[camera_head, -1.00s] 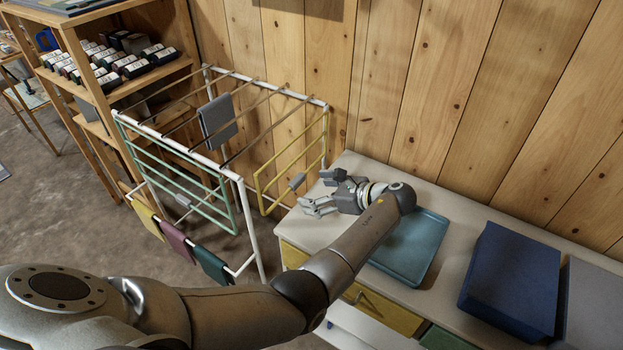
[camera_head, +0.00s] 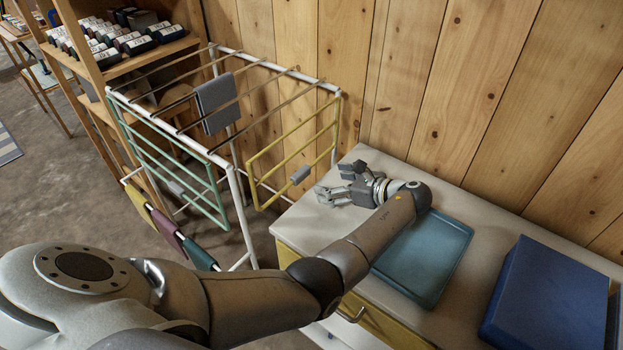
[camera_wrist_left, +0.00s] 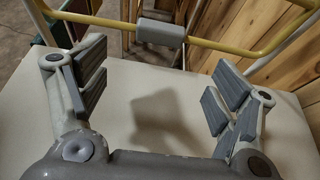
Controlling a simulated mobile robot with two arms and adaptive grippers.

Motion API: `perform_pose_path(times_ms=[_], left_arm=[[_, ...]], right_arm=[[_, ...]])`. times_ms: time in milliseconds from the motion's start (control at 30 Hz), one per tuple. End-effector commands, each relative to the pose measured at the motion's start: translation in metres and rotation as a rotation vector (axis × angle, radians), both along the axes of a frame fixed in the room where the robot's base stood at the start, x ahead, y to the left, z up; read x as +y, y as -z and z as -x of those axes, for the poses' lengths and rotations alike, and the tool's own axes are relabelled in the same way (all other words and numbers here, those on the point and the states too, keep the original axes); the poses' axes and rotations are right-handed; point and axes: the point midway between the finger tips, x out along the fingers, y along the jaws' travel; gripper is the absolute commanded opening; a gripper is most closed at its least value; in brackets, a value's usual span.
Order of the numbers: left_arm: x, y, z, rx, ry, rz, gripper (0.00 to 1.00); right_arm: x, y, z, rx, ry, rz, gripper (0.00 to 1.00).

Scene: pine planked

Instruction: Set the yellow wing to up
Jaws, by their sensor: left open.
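The yellow wing (camera_head: 291,148) is a yellow wire frame on the right end of the white drying rack (camera_head: 125,101). It hangs down from the rack's top and carries a grey grip block (camera_head: 300,175) on its lower bar. In the left wrist view the grip block (camera_wrist_left: 160,32) lies ahead of the fingers, centred between them and apart from them. My left gripper (camera_head: 334,184) is open and empty over the white cabinet top, just right of the wing, fingers pointing toward it. It also shows open in the left wrist view (camera_wrist_left: 159,90). My right gripper is out of view.
A green wing (camera_head: 170,165) hangs on the rack's left side, and a grey cloth (camera_head: 217,104) lies over its top rods. A teal tray (camera_head: 425,255) and a blue box (camera_head: 550,300) sit on the cabinet. The planked wall stands close behind.

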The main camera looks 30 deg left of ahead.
Motion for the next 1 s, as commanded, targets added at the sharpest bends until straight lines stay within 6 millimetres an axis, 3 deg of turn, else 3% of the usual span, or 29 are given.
perform_pose_path(times_ms=[200,400,833,1000], left_arm=[[0.041,0.017,-0.002,0.002,-0.003,-0.001,0.84],[0.067,0.028,-0.005,0.001,-0.002,0.0,0.84],[0.077,0.032,-0.006,0.0,-0.001,0.0,0.84],[0.077,0.032,-0.006,0.0,-0.001,0.0,0.63]], right_arm=[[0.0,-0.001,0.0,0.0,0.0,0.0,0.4],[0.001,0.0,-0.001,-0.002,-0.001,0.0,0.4],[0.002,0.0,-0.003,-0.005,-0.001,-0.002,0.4],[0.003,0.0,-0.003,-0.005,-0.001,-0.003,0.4]])
